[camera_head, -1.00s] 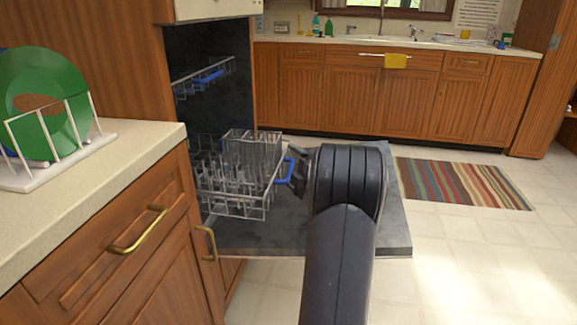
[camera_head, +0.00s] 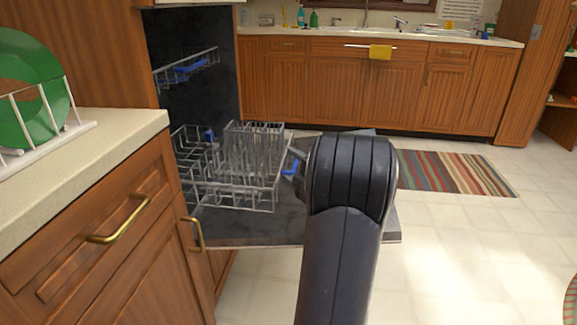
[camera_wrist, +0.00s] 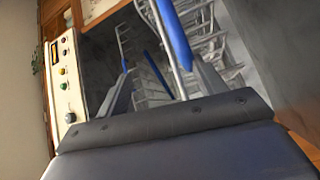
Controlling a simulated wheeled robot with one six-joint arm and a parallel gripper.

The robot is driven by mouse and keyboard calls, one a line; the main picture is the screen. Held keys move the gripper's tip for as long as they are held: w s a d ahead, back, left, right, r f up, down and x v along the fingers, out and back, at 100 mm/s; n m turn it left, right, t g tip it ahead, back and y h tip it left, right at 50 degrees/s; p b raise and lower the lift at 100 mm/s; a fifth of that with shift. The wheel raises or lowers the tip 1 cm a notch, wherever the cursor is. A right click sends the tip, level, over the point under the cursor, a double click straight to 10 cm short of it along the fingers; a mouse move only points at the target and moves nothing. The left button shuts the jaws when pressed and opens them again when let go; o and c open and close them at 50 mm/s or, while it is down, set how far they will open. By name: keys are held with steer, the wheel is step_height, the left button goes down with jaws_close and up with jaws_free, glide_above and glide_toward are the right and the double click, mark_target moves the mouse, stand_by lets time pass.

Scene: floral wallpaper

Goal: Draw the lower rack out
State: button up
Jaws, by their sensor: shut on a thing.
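The lower rack (camera_head: 232,190) is a grey wire basket with tines. It sits partly out of the dishwasher, over the lowered door (camera_head: 330,232).
A counter with a white plate stand (camera_head: 40,125) and a brass-handled drawer (camera_head: 118,220) stand at the left. Floor is open at the right, with a striped rug (camera_head: 455,172) beyond the door. A sink counter (camera_head: 375,38) runs along the back.

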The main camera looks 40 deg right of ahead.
steer(key=shift+s+a+r, duration=0.15)
steer(key=shift+s+r, duration=0.15)
steer(key=shift+r, duration=0.3)
steer(key=shift+c, duration=1.3)
steer(key=shift+f, duration=0.25)
steer(key=shift+f+b, duration=0.15)
steer(key=shift+b, duration=0.2)
